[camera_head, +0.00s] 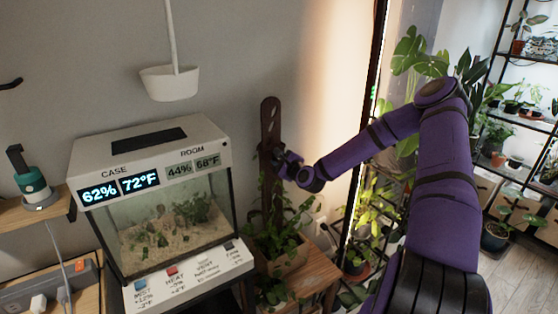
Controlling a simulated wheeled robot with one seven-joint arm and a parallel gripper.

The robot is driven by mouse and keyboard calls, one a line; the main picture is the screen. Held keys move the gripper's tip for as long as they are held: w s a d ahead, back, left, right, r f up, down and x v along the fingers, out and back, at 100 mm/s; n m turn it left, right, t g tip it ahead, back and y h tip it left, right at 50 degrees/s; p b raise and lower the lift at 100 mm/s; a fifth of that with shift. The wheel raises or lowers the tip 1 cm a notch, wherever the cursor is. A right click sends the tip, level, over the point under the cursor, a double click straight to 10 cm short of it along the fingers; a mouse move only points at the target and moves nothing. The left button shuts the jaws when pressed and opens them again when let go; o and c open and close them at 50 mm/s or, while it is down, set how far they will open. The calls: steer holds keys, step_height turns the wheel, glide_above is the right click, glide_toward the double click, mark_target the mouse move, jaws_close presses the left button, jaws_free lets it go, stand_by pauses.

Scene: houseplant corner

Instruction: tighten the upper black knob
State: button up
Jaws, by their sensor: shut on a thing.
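A dark brown upright board (269,116) with a rounded top and holes rises from a wooden planter box (285,262) to the right of the glass case. My gripper (277,158) is at the upper half of this board, reaching in from the right. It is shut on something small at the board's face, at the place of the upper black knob. The knob itself is hidden behind the gripper and too small to make out. No lower knob can be told apart among the leaves.
A glass case (178,222) with lit displays stands close left of the board. Leafy plants (285,232) fill the planter on a small wooden table (312,277). Shelves of plants stand at the right.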

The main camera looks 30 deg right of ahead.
steer(key=m, duration=0.5)
steer(key=shift+m, duration=0.3)
stand_by(0.4)
steer(key=o, duration=0.9)
steer(key=shift+s, duration=0.1)
steer(key=s, duration=0.7)
steer(key=s+d, duration=0.1)
steer(key=s, duration=0.2)
steer(key=shift+s+r, duration=0.1)
steer(key=shift+s, duration=0.15)
